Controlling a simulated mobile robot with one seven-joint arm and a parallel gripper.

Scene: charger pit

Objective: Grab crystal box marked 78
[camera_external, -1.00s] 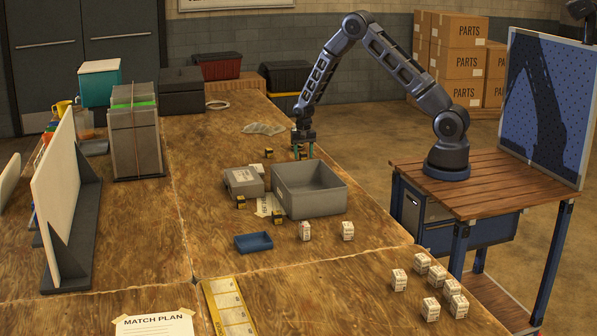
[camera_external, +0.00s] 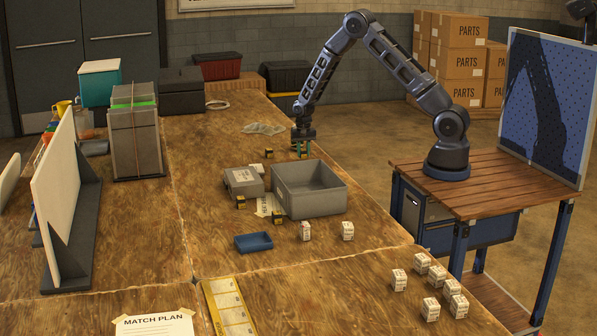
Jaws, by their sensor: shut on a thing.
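My gripper (camera_external: 303,148) points straight down at the far side of the grey open bin (camera_external: 322,201). Its fingers are shut on a small dark-and-yellow box (camera_external: 303,155), partly hidden by the fingers. Similar small dark-and-yellow boxes stand nearby: one to the left of the gripper (camera_external: 268,153), one by the grey lidded box (camera_external: 240,202), and one at the bin's front left (camera_external: 277,216). Their markings are too small to read, so I cannot tell which is marked 78.
The grey lidded box (camera_external: 243,182) sits left of the bin. Two small white printed boxes (camera_external: 305,231) (camera_external: 347,231) and a blue tray (camera_external: 253,242) are in front of it. Several more white boxes (camera_external: 430,308) stand at the front right.

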